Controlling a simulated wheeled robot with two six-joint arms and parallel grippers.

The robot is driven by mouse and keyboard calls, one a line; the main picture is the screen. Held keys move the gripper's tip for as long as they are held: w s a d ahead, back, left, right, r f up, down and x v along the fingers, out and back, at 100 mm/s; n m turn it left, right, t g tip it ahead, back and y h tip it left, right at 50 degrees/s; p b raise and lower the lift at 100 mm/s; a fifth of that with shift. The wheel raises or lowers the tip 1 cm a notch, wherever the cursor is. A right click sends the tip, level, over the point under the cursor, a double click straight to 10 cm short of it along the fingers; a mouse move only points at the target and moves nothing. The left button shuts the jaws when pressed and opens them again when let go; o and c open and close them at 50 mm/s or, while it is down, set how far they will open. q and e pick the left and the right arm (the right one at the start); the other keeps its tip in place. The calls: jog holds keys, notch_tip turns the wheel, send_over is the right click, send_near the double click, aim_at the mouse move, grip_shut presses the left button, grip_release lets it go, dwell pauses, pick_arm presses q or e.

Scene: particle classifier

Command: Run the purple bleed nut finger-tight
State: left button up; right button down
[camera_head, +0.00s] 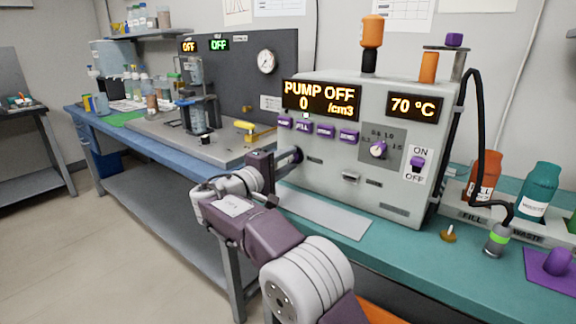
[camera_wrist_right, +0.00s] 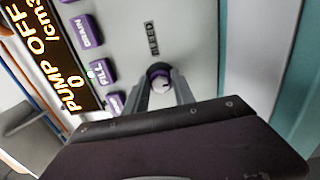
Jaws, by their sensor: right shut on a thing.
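The purple bleed nut (camera_wrist_right: 158,69) sits on the front of the grey machine, with a pale round end inside its purple ring. In the head view, the nut (camera_head: 297,154) shows at the machine's left end, partly hidden by my gripper. My right gripper (camera_wrist_right: 162,90) is shut on the nut, with one finger on each side. In the head view, my right gripper (camera_head: 287,158) reaches the machine's face from the left. How far the nut is threaded cannot be told. My left gripper is not in view.
Purple buttons (camera_head: 325,131) and the "PUMP OFF" display (camera_head: 320,98) are just above the nut. A grey plate (camera_head: 325,212) lies on the teal bench below. Orange and teal bottles (camera_head: 537,190) stand at the right. A yellow-handled part (camera_head: 245,125) is on the left bench.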

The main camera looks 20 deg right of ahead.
jog(key=shift+a+f, duration=0.1)
jog(key=shift+f, duration=0.15)
jog(key=c, duration=1.4)
grip_release()
jog(key=o, duration=0.3)
jog(key=shift+o, duration=0.2)
jog(key=shift+r, duration=0.15)
jog(key=p+v, duration=0.2)
jog(key=v, duration=0.7)
